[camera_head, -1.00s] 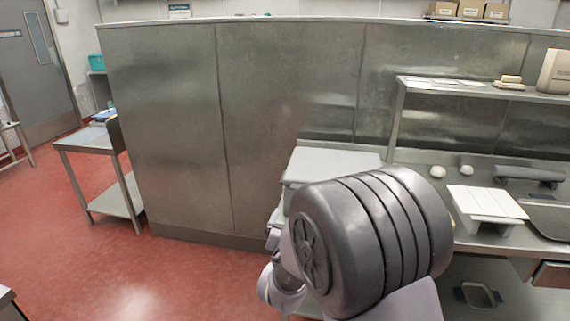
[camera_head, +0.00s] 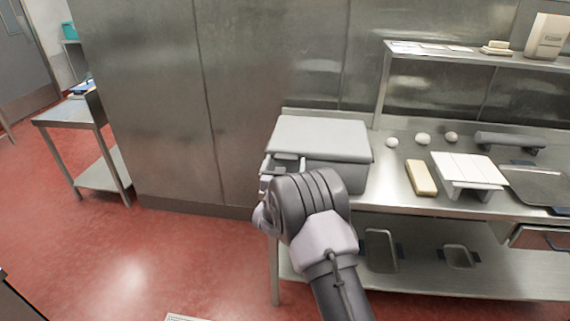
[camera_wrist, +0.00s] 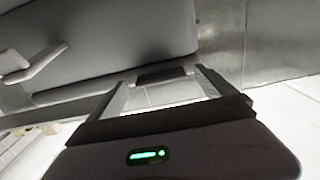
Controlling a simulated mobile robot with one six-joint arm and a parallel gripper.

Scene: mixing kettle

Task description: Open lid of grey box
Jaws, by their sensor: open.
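The grey box (camera_head: 350,174) stands at the left end of the steel counter, and its flat grey lid (camera_head: 320,137) is shut. My gripper (camera_head: 284,162) is at the box's front left corner, partly hidden by my wrist. In the wrist view, my gripper (camera_wrist: 165,92) is open, with nothing seen between the fingers. The grey box (camera_wrist: 120,35) fills the upper left there, close beyond the fingertips. A light handle-like bar (camera_wrist: 38,64) juts out at its left, apart from the fingers. Whether the fingers touch the box is unclear.
A raised shelf (camera_head: 460,55) is behind. A steel wall stands behind and left.

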